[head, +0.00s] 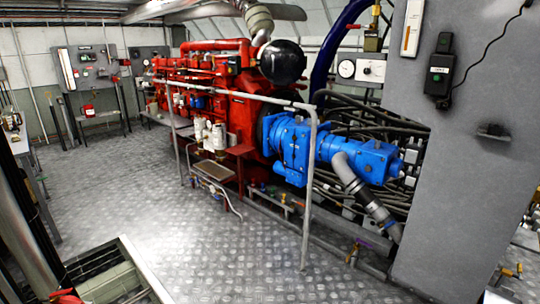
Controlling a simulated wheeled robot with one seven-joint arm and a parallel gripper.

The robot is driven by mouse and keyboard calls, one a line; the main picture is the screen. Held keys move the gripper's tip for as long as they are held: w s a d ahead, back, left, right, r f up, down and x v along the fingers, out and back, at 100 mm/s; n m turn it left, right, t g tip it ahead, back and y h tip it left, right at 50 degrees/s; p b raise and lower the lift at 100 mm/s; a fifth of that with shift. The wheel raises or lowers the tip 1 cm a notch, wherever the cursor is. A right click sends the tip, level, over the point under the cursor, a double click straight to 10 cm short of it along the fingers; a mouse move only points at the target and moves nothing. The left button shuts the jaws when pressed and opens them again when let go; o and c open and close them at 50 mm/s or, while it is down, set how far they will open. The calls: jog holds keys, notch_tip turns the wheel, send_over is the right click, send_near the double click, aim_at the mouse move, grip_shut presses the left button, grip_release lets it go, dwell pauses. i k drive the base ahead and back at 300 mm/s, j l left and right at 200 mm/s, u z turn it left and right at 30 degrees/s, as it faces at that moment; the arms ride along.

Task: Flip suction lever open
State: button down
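I cannot tell which part is the suction lever. Several small valve handles show in the head view: one with a yellow part (352,253) low on the pipework, a purple one (390,225) near the lower end of the grey hose, and a yellow one (512,270) at the lower right. A red part (66,297) shows at the bottom left edge, partly cut off. They are too small to tell open from closed. My gripper is not in view.
A red engine (235,110) with a blue pump unit (330,150) stands behind a grey handrail (311,190). A grey cabinet (455,150) blocks the right side. A framed floor opening (130,265) lies at the lower left. The chequered floor (190,240) between is clear.

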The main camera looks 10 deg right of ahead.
aim_at(387, 225)
jog(key=i+l+z, duration=0.25)
jog(key=i+z, duration=0.6)
jog(key=i+l, duration=0.2)
jog(key=i, duration=0.25)
jog(key=i+j, duration=0.25)
jog(key=i+j+z, duration=0.15)
jog(key=j, duration=0.25)
jog(key=i+j, duration=0.3)
jog(key=i+j+z, duration=0.15)
jog(key=j, duration=0.3)
jog(key=i+j, duration=0.25)
jog(key=j, duration=0.15)
jog(key=i+j+z, duration=0.1)
jog(key=j, duration=0.25)
jog(key=i+j+z, duration=0.1)
jog(key=i+j, duration=0.2)
jog(key=j, duration=0.15)
